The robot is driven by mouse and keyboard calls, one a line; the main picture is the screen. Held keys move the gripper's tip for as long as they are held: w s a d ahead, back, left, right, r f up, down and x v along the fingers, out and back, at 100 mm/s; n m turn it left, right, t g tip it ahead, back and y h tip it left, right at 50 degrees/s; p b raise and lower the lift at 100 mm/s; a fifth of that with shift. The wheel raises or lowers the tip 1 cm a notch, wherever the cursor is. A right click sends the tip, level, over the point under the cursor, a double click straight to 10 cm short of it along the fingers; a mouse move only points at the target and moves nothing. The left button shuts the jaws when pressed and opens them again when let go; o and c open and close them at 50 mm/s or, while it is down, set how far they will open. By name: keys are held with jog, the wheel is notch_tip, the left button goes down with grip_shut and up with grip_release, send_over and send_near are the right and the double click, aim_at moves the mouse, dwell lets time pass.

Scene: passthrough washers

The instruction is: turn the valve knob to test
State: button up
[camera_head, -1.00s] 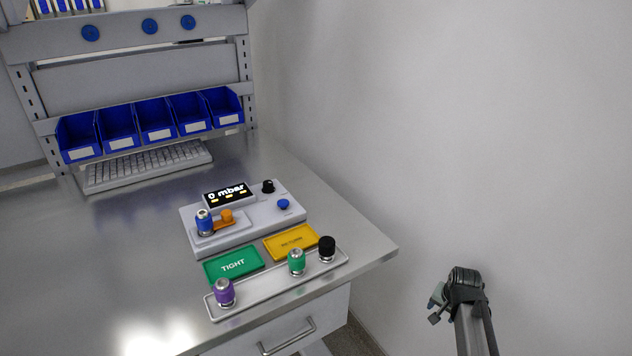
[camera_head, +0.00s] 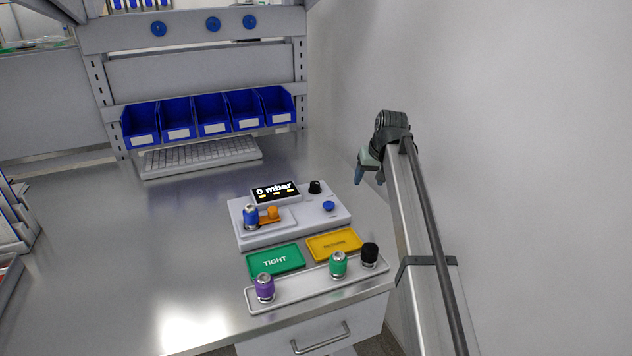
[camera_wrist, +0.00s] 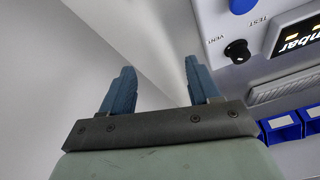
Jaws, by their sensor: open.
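The valve knob (camera_head: 315,187) is a small black knob at the back right of the grey test unit (camera_head: 336,214). In the wrist view the knob (camera_wrist: 237,50) sits between the printed words VENT and TEST, with a white mark on it that appears to point toward VENT. The unit's display (camera_head: 276,192) reads 0 mbar. My gripper (camera_head: 369,180) is in the air to the right of the unit, apart from the knob. In the wrist view its blue fingers (camera_wrist: 160,88) are spread with nothing between them.
A blue button (camera_head: 329,206) is in front of the knob. A blue fitting (camera_head: 251,217) and an orange clamp (camera_head: 272,212) are on the unit. A green TIGHT tray (camera_head: 276,261), a yellow tray (camera_head: 335,245) and a rack (camera_head: 300,291) with fittings lie in front. The wall (camera_head: 500,120) is close at right.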

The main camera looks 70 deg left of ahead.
aim_at(315, 183)
jog(key=s+a+r+n, duration=0.2)
jog(key=s+a+r, duration=0.15)
jog(key=s, duration=0.25)
jog(key=s+a+r+n, duration=0.1)
jog(key=s+a+r, duration=0.25)
jog(key=s, duration=0.25)
jog(key=x, duration=1.3)
jog(key=shift+f, duration=0.2)
jog(key=c, duration=1)
jog(key=shift+c, duration=0.2)
